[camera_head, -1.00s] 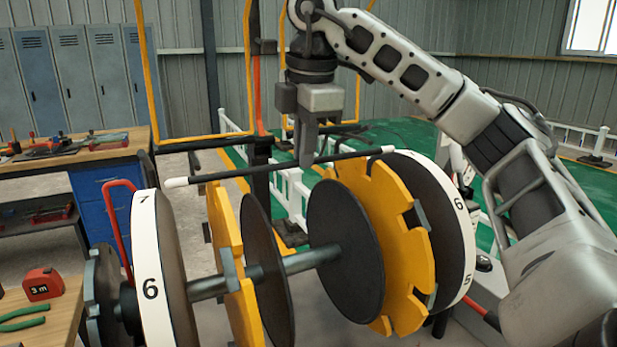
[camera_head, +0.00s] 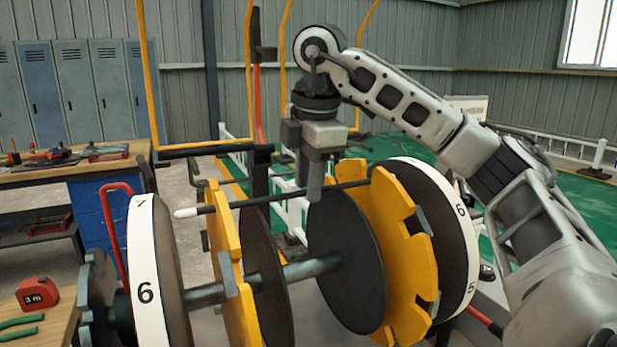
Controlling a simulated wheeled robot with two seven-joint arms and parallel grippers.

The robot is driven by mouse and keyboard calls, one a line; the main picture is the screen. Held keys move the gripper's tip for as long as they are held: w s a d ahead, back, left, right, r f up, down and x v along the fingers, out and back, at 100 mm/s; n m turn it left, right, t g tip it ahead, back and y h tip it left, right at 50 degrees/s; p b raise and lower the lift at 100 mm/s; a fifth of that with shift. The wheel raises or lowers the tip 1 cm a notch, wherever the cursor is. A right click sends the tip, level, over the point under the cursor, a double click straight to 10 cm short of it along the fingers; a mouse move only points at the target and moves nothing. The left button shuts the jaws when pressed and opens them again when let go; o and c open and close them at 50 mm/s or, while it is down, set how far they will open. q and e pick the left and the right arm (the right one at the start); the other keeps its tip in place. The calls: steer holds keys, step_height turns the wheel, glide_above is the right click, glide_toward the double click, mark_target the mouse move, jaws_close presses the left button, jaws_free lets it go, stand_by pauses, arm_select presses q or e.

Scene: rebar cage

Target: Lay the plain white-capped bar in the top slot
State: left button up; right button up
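The plain black bar (camera_head: 260,199) has a white cap (camera_head: 186,213) at its left end. Its right end is hidden at the right yellow notched disc (camera_head: 395,245). My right gripper (camera_head: 315,188) is shut on the bar right of its middle and holds it nearly level, tilted slightly up to the right. My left gripper is not in view.
Black discs (camera_head: 345,260) and white numbered rings (camera_head: 142,265) share the grey shaft (camera_head: 312,267). A workbench with tools (camera_head: 70,165) stands at the left. A red tape measure (camera_head: 37,293) and green pliers (camera_head: 20,325) lie at lower left.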

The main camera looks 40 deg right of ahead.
steer(key=shift+r, duration=0.15)
